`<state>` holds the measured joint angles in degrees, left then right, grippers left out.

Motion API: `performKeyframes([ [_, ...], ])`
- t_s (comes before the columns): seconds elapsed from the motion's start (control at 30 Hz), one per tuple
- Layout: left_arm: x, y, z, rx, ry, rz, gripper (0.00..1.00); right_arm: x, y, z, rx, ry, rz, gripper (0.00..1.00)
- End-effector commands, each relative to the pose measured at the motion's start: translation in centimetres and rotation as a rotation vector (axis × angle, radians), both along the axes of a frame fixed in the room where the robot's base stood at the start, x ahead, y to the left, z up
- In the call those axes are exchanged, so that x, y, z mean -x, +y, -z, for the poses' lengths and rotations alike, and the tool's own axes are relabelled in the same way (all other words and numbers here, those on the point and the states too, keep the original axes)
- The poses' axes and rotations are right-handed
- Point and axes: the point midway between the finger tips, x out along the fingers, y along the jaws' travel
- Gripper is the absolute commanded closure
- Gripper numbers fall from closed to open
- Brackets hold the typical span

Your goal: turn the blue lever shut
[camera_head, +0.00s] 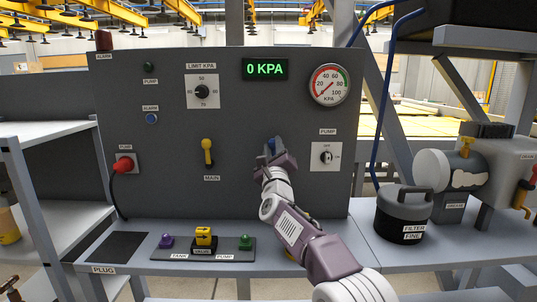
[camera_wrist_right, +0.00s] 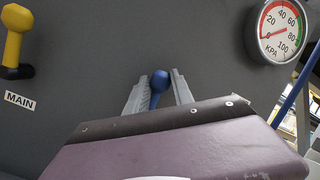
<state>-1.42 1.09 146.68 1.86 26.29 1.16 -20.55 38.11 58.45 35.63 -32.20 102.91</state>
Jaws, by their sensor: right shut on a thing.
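The blue lever (camera_head: 271,147) is on the grey control panel, right of the yellow MAIN lever. Its round blue knob (camera_wrist_right: 160,80) shows between the two fingers of my right gripper (camera_wrist_right: 158,88) in the right wrist view. My right gripper, also in the head view (camera_head: 271,151), is shut on the blue lever. The lever's lower part and any label under it are hidden by the gripper and arm. The knob end points up in the wrist view. My left gripper is not in view.
The yellow MAIN lever (camera_head: 207,151) stands left of the gripper, and the PUMP switch (camera_head: 325,157) is close on its right. The gauge (camera_head: 329,85) reads near zero and the display (camera_head: 265,69) shows 0 KPA. The filter canister (camera_head: 403,213) stands on the right shelf.

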Motion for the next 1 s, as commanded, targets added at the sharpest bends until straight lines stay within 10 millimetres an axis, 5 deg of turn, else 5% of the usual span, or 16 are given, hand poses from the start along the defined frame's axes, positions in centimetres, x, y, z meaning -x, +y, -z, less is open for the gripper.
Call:
performKeyframes([
  [0.73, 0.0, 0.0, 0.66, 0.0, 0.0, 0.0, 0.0, -0.12, -0.76, 0.27, -0.079, 0.004, 0.004, 1.0],
  [0.77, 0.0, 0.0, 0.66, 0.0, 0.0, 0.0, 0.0, -0.13, -0.76, 0.28, -0.079, 0.005, 0.005, 0.69],
  [0.83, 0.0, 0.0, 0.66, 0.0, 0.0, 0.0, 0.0, -0.13, -0.74, 0.29, -0.079, 0.004, 0.004, 0.51],
  [1.0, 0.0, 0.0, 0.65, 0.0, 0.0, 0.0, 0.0, -0.09, -0.65, 0.22, -0.079, 0.004, 0.003, 0.51],
])
